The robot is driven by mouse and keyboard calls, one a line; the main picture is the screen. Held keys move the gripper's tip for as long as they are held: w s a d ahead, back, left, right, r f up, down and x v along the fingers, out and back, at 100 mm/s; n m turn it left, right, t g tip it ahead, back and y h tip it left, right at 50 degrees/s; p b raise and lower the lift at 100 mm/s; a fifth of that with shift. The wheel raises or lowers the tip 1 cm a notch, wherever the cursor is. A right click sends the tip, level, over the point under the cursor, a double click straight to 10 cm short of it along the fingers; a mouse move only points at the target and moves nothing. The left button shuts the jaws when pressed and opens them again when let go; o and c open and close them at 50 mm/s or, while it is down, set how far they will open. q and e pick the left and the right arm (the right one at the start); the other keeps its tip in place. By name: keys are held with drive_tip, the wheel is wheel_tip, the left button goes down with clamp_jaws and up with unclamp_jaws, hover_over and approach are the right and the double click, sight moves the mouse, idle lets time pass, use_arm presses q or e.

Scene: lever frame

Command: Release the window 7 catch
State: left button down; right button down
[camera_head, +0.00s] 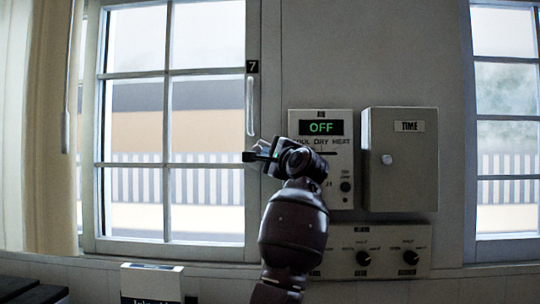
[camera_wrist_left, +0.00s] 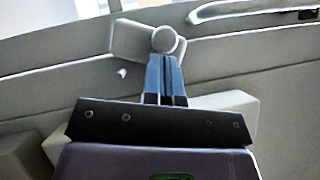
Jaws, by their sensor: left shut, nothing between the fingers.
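Window 7 (camera_head: 168,125), with a black "7" label (camera_head: 252,67) on its right frame, stands at the left in the head view. Its catch seems to be the small pale piece (camera_head: 262,146) low on that frame, partly hidden by my gripper. In the left wrist view the catch shows as a round pale knob (camera_wrist_left: 165,40) beside a block. My left gripper (camera_head: 258,156) is at the catch. Its blue fingers (camera_wrist_left: 165,75) are shut with nothing between them, their tips just at the knob; I cannot tell whether they touch. My right gripper is out of view.
A white vertical handle (camera_head: 250,106) is above the catch. Right of my wrist are a control panel (camera_head: 335,184) reading "OFF", a grey "TIME" box (camera_head: 402,180) and a lower dial panel (camera_head: 385,262). A curtain (camera_head: 45,130) hangs at the far left.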

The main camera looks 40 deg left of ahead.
use_arm(q)
drive_tip(key=shift+s+a+r+n+g+h, duration=0.2)
drive_tip(key=shift+a+r+n+g+h, duration=0.15)
drive_tip(key=shift+n, duration=0.3)
drive_tip(key=shift+s+a+r+n+g+h, duration=0.15)
drive_tip(key=shift+a+r+n+g+h, duration=0.15)
drive_tip(key=shift+n, duration=0.35)
drive_tip(key=shift+f, duration=0.1)
